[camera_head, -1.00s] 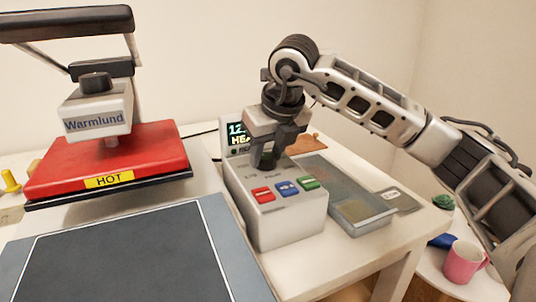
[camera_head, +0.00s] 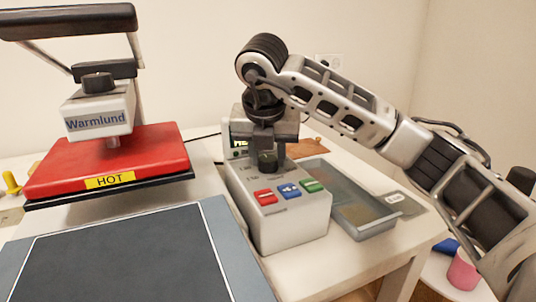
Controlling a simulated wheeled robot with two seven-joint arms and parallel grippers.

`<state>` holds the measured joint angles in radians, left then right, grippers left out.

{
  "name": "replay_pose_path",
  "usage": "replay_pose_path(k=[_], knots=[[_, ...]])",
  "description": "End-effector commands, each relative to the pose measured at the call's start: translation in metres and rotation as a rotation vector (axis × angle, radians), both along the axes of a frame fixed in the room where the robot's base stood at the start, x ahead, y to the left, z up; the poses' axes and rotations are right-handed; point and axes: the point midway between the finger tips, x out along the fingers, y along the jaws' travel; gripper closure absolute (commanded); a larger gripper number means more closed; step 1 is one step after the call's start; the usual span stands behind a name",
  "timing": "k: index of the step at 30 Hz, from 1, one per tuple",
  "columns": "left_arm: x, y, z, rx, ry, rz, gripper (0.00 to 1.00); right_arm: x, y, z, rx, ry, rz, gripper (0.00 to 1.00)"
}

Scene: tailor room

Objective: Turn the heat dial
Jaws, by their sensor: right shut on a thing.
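The grey control box (camera_head: 285,225) stands on the table, with a display (camera_head: 238,143) at its back, partly hidden by my gripper. The dark heat dial (camera_head: 267,161) rises from its sloped top, behind the buttons. My right gripper (camera_head: 266,155) comes down from above and is shut on the dial, with a finger on either side of it. Red (camera_head: 265,196), blue (camera_head: 289,191) and green (camera_head: 312,185) buttons sit in front of the dial. My left gripper is not in view.
A heat press with a red top plate (camera_head: 110,155) marked HOT stands at the left, with a dark-panelled board (camera_head: 130,260) in front. A grey tray (camera_head: 355,200) lies right of the box. A pink mug (camera_head: 463,270) stands lower right.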

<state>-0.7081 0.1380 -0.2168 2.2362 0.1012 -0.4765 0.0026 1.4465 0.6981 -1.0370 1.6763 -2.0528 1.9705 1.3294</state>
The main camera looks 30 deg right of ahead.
Motion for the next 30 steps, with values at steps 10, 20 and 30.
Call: replay_pose_path(k=[10,20,30], knots=[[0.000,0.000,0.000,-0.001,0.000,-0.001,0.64,0.001,0.000,0.001,0.001,-0.003,-0.013,0.89],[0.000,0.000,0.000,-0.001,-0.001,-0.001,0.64,0.000,0.000,0.001,0.001,-0.002,-0.011,0.44],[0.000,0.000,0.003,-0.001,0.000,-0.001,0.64,-0.004,0.003,0.016,0.000,-0.004,-0.010,0.44]])
